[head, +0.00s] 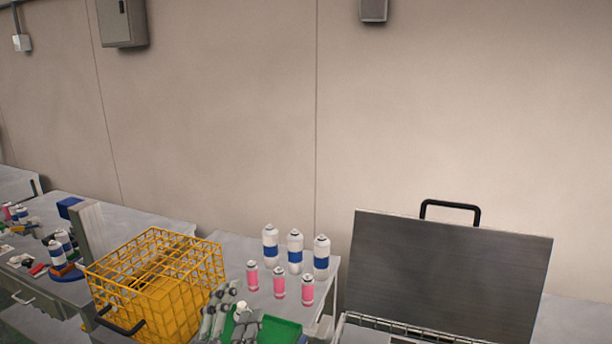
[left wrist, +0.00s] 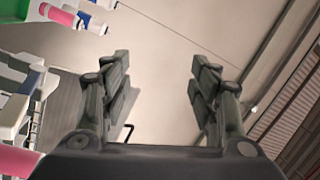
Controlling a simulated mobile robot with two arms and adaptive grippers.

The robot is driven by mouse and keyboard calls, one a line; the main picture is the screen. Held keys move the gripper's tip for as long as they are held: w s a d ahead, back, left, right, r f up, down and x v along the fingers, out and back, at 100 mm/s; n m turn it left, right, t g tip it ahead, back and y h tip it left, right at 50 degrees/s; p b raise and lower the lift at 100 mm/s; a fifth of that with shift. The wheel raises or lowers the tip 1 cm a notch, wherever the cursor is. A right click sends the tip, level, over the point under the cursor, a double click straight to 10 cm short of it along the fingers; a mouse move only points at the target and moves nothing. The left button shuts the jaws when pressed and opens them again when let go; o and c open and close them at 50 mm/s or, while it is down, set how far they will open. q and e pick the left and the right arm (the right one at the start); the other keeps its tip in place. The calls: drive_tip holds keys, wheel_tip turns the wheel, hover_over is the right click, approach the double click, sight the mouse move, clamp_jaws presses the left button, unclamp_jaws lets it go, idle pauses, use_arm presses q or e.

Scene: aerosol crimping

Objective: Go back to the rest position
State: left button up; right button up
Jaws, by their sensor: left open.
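My left gripper (head: 231,314) is at the bottom of the head view, in front of the green tray (head: 285,331) and right of the yellow wire basket (head: 210,262). In the left wrist view its two fingers (left wrist: 160,76) stand wide apart, with only bare wall between them. A small white rounded top (head: 242,306) shows by the fingers in the head view; I cannot tell what it belongs to. My right gripper is not in view.
Three white-and-blue cans (head: 295,252) and three pink cans (head: 279,285) stand upright on the table behind the tray. A dark panel with a black handle (head: 450,212) rises on the right.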

use_arm(q)
drive_tip(key=s+a+f+n+g+y, duration=0.35)
drive_tip(key=a+f+n+g, duration=0.2)
drive_tip(key=f, duration=0.55)
drive_tip(key=s+a+f+n+g, duration=0.1)
drive_tip(key=s+f+n+g, duration=0.35)
drive_tip(key=s+f, duration=0.5)
drive_tip(key=s+a+f+n+g, duration=0.25)
drive_tip(key=s+f+g, duration=0.35)
drive_tip(key=s, duration=0.7)
drive_tip(key=s+f+g, duration=0.1)
drive_tip(key=s+f, duration=0.1)
drive_tip(key=f, duration=1.2)
drive_tip(key=s+f, duration=0.2)
drive_tip(key=f, duration=1.2)
drive_tip(key=s+a+f+g, duration=0.1)
drive_tip(key=s+a+f, duration=0.1)
drive_tip(key=s+f, duration=1.3)
drive_tip(key=shift+s+a+f, duration=0.15)
drive_tip(key=shift+s, duration=0.3)
